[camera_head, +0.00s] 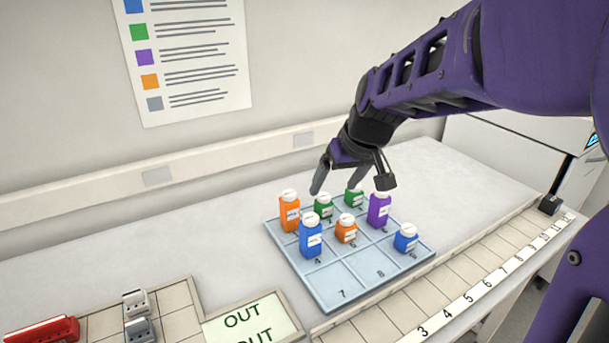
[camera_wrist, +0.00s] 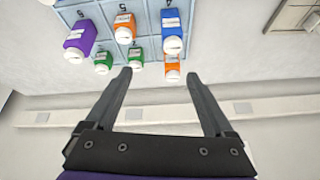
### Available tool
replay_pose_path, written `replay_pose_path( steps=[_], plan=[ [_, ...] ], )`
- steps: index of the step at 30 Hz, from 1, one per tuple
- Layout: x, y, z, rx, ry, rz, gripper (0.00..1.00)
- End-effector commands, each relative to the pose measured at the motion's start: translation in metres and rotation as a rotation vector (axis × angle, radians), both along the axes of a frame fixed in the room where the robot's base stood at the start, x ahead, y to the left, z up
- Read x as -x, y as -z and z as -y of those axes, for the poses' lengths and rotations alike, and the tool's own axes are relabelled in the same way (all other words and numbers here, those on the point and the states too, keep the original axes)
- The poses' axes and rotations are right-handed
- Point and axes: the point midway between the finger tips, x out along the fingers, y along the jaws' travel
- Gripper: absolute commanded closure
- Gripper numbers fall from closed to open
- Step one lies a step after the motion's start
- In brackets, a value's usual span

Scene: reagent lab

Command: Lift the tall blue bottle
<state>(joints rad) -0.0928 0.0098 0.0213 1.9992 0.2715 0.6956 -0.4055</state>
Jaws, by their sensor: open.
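The tall blue bottle (camera_head: 311,238), with a white cap and label, stands upright on the left side of the blue numbered tray (camera_head: 343,295), by the number 4. In the wrist view the tall blue bottle (camera_wrist: 172,35) shows at the top, beyond the right fingertip. My gripper (camera_head: 352,185) is open and empty, above the back part of the tray, behind and to the right of the tall blue bottle. In the wrist view my gripper (camera_wrist: 158,74) has its fingers spread, with nothing between them.
Close by stand a tall orange bottle (camera_head: 289,213), a small orange bottle (camera_head: 346,232), green bottles (camera_head: 323,207) (camera_head: 354,196), a purple bottle (camera_head: 379,209) and a short blue bottle (camera_head: 405,240). Tray spaces 7 and 8 are empty. An OUT sign (camera_head: 250,333) lies at front left.

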Motion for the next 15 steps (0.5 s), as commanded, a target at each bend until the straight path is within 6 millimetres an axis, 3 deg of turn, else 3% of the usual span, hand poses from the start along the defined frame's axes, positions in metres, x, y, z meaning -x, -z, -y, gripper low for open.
replay_pose_path(
  steps=[7, 11, 15],
  plan=[
    [0.018, 0.016, 0.000, 0.095, -0.138, -0.052, 0.12],
    [0.015, 0.034, -0.004, 0.101, -0.148, -0.056, 0.12],
    [0.005, 0.066, -0.010, 0.098, -0.147, -0.055, 0.12]
  ],
)
